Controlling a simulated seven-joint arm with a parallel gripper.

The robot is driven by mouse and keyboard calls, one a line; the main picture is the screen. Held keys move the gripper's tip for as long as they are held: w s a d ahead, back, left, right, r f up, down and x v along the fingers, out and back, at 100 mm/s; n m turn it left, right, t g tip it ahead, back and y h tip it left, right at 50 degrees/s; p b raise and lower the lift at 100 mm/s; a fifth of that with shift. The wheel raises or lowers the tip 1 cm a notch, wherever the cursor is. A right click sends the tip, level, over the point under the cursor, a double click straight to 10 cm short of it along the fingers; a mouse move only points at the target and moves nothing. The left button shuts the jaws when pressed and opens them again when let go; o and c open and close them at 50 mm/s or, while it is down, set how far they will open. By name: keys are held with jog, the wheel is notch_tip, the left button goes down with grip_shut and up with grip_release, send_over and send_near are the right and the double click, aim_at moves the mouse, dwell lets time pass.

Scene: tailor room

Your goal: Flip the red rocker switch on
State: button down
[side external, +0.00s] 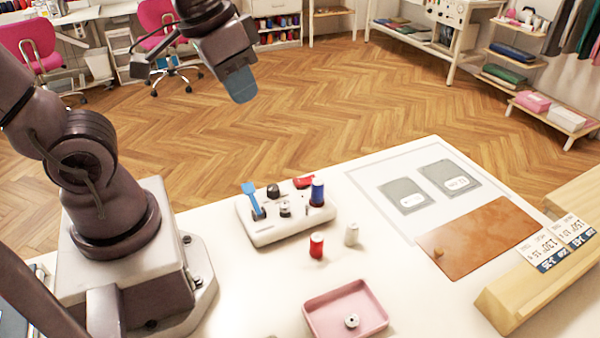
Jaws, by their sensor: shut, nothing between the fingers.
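The red rocker switch (303,182) sits at the back right of a white control box (265,237) on the table. It is small and partly behind a blue cylinder (318,193), so I cannot tell which way it is tipped. My gripper (240,88) is high above and behind the box, to the left of the switch and well apart from it. Its blue-grey fingers are together and hold nothing.
The box also carries a blue lever (251,196), a black knob (273,191) and a small knob (285,209). A red spool (317,245) and a white spool (351,234) stand in front. A pink tray (322,321) is nearer.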

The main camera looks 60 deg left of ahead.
jog(key=w+a+f+n+g, duration=0.4)
jog(key=w+f+n, duration=0.1)
jog(key=w+f, duration=0.15)
jog(key=n+g, duration=0.2)
jog(key=n, duration=0.7)
send_over(297, 181)
jog(key=w, duration=0.1)
notch_tip(297, 181, down, 7)
jog(key=n, duration=0.1)
jog(key=w+n, duration=0.1)
jog(key=n, duration=0.2)
jog(key=shift+w+a+r, duration=0.15)
jog(key=shift+w, duration=0.2)
jog(key=f, duration=0.4)
jog(key=s+f, duration=0.1)
jog(key=f, duration=0.4)
jog(key=s+f, duration=0.1)
jog(key=f, duration=0.3)
jog(key=shift+s+f, duration=0.1)
jog(key=shift+f, duration=0.3)
